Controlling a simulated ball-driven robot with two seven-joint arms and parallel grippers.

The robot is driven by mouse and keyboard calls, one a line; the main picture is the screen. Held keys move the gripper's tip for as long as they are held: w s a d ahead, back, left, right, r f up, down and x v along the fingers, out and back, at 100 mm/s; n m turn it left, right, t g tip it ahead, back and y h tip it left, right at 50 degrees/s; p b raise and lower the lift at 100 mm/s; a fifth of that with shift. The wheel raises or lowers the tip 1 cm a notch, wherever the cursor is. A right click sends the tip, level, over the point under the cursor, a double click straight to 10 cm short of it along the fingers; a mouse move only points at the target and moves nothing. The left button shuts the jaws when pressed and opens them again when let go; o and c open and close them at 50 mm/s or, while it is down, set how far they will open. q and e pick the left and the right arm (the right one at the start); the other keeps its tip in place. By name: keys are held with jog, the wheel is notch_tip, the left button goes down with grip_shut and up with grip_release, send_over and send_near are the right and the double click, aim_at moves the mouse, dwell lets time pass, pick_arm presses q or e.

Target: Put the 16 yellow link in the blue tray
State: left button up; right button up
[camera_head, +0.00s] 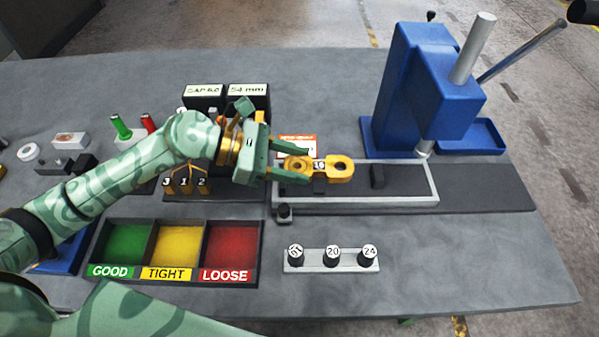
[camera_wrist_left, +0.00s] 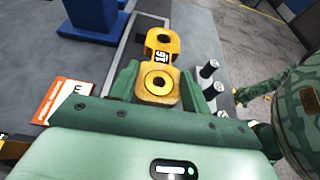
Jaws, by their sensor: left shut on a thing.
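My left gripper (camera_head: 300,164) is shut on the yellow link (camera_head: 341,169), a two-eyed piece. It grips the near eye, and the far eye sticks out to the right, over the grey fixture. In the left wrist view the link (camera_wrist_left: 161,44) reads 16 and sits between the fingers (camera_wrist_left: 158,88). A blue tray (camera_head: 71,252) lies at the left, mostly hidden behind my left arm, so its inside cannot be seen. My right gripper is not in view.
A sorting box (camera_head: 182,277) marked GOOD, TIGHT, LOOSE stands at front. The grey-railed fixture (camera_head: 420,202) lies under the link. A plug gauge strip (camera_head: 315,268) is in front. A blue press (camera_head: 420,85) stands behind right.

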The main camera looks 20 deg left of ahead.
pick_arm(q)
jog(key=w+f, duration=0.2)
jog(key=shift+w+f+b, duration=0.15)
jog(key=shift+f+b, duration=0.15)
jog(key=shift+f, duration=0.1)
jog(key=f, duration=0.1)
jog(key=w+f+b, duration=0.1)
jog(key=f, duration=0.1)
jog(key=shift+f, duration=0.2)
jog(key=shift+s+a+f, duration=0.1)
jog(key=shift+s+f, duration=0.05)
jog(key=shift+f, duration=0.25)
jog(key=o, duration=1.2)
jog(key=shift+f, duration=0.15)
jog(key=shift+o, duration=0.9)
jog(key=shift+r, duration=0.2)
